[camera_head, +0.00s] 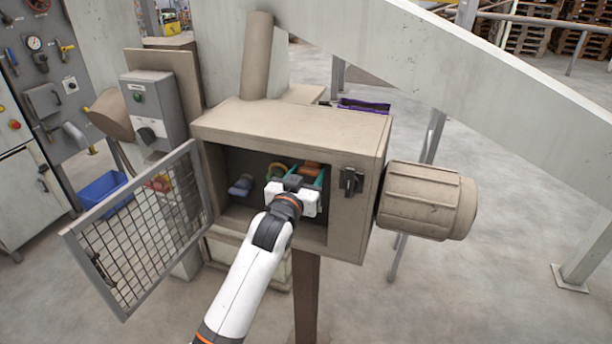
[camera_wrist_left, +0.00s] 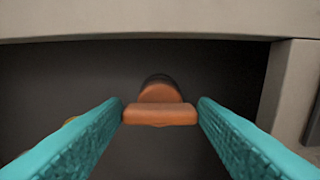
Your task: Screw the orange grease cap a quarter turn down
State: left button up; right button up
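The orange grease cap (camera_wrist_left: 160,107) is inside the beige machine housing, in the middle of the left wrist view. It has a flat bar-shaped front with a rounded body behind. In the head view the cap (camera_head: 310,168) shows just above my left gripper. My left gripper (camera_head: 296,178) reaches into the housing opening. Its two teal fingers (camera_wrist_left: 160,115) stand open on either side of the cap, with a gap on each side in the wrist view. My right gripper is not in view.
The housing (camera_head: 290,125) has a top edge above the opening. A mesh door (camera_head: 140,228) stands open at the left. A blue-grey part (camera_head: 241,185) and a yellow-green ring (camera_head: 276,171) sit inside, left of the cap. A ribbed motor (camera_head: 427,200) sticks out at the right.

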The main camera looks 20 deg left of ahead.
pick_arm(q)
jog(key=c, duration=0.5)
jog(key=shift+m, duration=0.4)
jog(key=shift+m+p, duration=0.65)
jog(key=shift+m, duration=0.35)
jog(key=m+p, duration=0.1)
jog(key=m, duration=0.3)
jog(key=shift+p, duration=0.3)
jog(key=m+p, duration=0.1)
jog(key=m, duration=0.4)
jog(key=shift+d+m, duration=0.15)
jog(key=shift+m, duration=0.25)
jog(key=shift+f+m+p, duration=0.15)
jog(key=shift+m+p, duration=0.75)
jog(key=shift+m, duration=1.7)
